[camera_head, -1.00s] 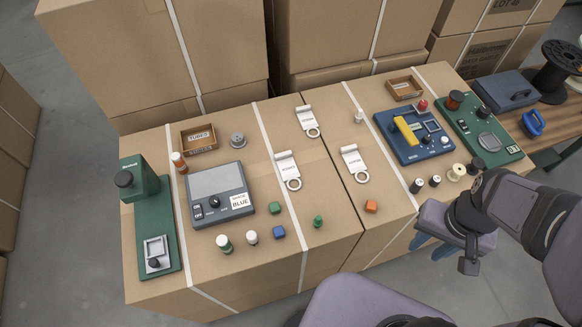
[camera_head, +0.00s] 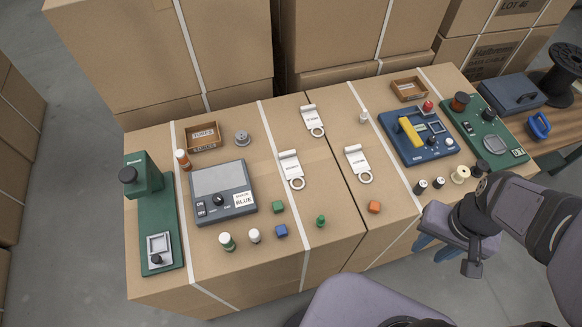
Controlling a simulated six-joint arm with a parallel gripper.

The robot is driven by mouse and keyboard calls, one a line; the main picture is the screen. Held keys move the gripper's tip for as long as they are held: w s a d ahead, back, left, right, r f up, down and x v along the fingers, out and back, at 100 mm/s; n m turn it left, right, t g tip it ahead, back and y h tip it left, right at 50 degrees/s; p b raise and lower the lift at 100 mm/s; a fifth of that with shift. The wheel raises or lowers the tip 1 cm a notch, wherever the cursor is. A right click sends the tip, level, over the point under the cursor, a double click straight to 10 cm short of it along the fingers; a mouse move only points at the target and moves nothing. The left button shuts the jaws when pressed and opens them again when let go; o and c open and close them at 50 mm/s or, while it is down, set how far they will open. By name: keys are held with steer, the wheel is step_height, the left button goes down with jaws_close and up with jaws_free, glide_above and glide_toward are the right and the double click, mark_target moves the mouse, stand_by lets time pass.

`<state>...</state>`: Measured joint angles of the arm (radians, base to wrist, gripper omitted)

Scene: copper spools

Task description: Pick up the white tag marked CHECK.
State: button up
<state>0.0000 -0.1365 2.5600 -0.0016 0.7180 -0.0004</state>
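Three white tags with ring ends lie flat on the cardboard box top, one at the back (camera_head: 312,117), one at the front left (camera_head: 290,165) and one at the front right (camera_head: 356,160). Each bears small dark print, too small to read, so I cannot tell which is marked CHECK. My gripper (camera_head: 430,246) hangs beyond the front right edge of the boxes, apart from all the tags. Its bluish fingers are partly hidden by its own body, and their opening does not show clearly.
A grey device marked BLUE (camera_head: 222,190) and a green stand (camera_head: 155,220) are at left. Blue (camera_head: 409,150) and green (camera_head: 500,150) panels are at right. Bare cardboard surrounds the tags.

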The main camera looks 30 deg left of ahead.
mark_target(297, 166)
steer(key=o, duration=1.8)
steer(key=shift+c, duration=0.2)
